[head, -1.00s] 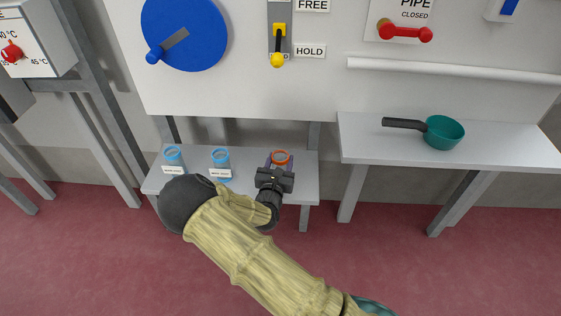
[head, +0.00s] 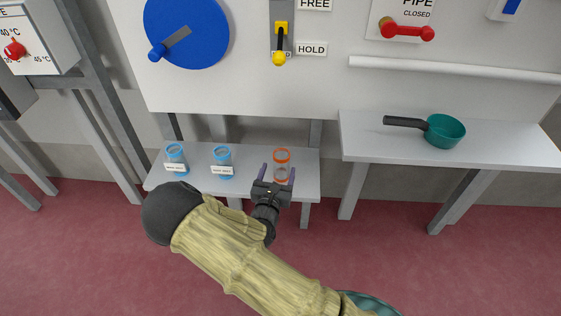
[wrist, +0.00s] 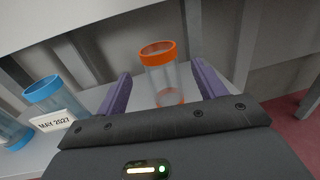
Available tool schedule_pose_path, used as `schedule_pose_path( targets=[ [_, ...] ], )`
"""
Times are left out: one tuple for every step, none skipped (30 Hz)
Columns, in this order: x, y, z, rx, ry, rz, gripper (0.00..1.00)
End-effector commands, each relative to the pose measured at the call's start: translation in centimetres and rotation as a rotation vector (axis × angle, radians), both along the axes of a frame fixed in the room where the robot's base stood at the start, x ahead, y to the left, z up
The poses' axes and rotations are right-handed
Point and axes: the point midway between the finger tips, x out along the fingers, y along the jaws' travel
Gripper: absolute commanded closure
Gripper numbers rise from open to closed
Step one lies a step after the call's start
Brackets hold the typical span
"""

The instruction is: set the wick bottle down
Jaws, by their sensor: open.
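A clear bottle with an orange rim, which I take as the wick bottle (head: 282,155), stands upright on the low grey shelf (head: 308,183) at its right end. It also shows in the wrist view (wrist: 160,60), ahead of my palm. My gripper (head: 278,174) is open, with its purple fingers to the left and right of the bottle. Gaps show between the fingers and the bottle in the wrist view. The bottle looks clear, and I cannot make out any wick inside.
Two blue-rimmed labelled jars (head: 176,160) (head: 222,162) stand to the left on the same shelf. One (wrist: 50,100) is close to my left finger in the wrist view. A higher shelf (head: 370,143) at the right holds a green pan (head: 444,131). A panel rises behind.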

Motion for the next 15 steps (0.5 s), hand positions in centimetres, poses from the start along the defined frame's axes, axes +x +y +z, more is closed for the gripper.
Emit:
schedule_pose_path(
  targets=[
    [-1.1, 0.3, 0.1, 0.000, 0.003, 0.002, 0.30],
    [-1.7, 0.4, 0.1, 0.000, 0.003, 0.002, 0.30],
    [-2.5, 0.5, 0.1, 0.000, 0.002, 0.002, 0.30],
    [-3.0, 0.6, 0.1, 0.000, 0.002, 0.003, 0.30],
    [-3.5, 0.6, 0.1, -0.001, 0.002, 0.002, 0.30],
    [-4.1, 0.8, 0.0, 0.001, 0.002, 0.002, 0.30],
    [-4.5, 0.8, 0.0, 0.001, 0.001, 0.002, 0.30],
    [-4.9, 0.9, 0.1, 0.000, 0.001, 0.001, 0.30],
    [-5.3, 0.9, 0.1, 0.000, 0.001, 0.000, 0.30],
    [-5.5, 0.9, 0.0, 0.000, 0.001, 0.000, 0.30],
    [-5.7, 1.0, 0.0, 0.000, 0.001, 0.000, 0.30],
    [-5.8, 1.0, 0.0, 0.000, 0.001, 0.000, 0.30],
    [-5.9, 1.0, 0.0, 0.001, 0.001, 0.000, 0.30],
    [-5.9, 1.0, 0.0, 0.001, 0.000, 0.000, 0.30],
    [-5.9, 1.0, 0.0, 0.001, 0.000, 0.000, 0.30]
  ],
)
